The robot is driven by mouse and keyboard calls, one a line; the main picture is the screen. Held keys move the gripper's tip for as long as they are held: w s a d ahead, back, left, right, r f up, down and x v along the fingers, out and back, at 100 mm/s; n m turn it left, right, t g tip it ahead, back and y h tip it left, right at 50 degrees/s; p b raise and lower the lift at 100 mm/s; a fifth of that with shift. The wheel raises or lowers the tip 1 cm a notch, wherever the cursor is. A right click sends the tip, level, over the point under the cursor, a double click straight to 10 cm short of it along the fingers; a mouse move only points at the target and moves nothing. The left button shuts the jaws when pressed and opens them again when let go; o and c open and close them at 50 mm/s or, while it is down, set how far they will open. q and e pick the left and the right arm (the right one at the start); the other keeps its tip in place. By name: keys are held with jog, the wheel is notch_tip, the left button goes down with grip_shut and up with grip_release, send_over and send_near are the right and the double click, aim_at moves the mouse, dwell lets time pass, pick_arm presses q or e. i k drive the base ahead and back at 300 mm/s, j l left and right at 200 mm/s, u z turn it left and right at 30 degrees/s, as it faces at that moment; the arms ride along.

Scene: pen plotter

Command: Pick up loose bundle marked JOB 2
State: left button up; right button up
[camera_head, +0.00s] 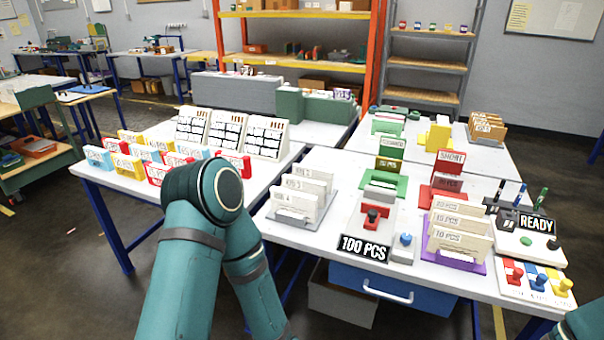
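A grey rack (290,219) on the near table holds several upright cream bundles or cards. The rearmost card (314,173) seems to read JOB 2, though the print is small; the front one (290,204) seems to read JOB 4. I cannot tell whether another loose bundle bears the JOB 2 mark. My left arm's bent teal elbow rises in front of the left table, left of the rack, and its forearm runs down out of the frame. A bit of my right arm shows at the bottom right corner. Neither gripper shows.
Coloured labelled blocks (129,167) stand on the left table, partly behind my elbow. Right of the rack are a 100 PCS sign (365,248), a purple rack (452,262) of cards, a red SHORT stand (447,183) and a READY sign (536,224). A gap separates the tables.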

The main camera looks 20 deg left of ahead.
aim_at(311, 172)
jog(key=i+j+z, duration=0.1)
jog(key=z, duration=0.35)
jog(key=j+z, duration=0.25)
jog(key=z, duration=0.25)
jog(key=j+z, duration=0.4)
jog(key=j, duration=0.6)
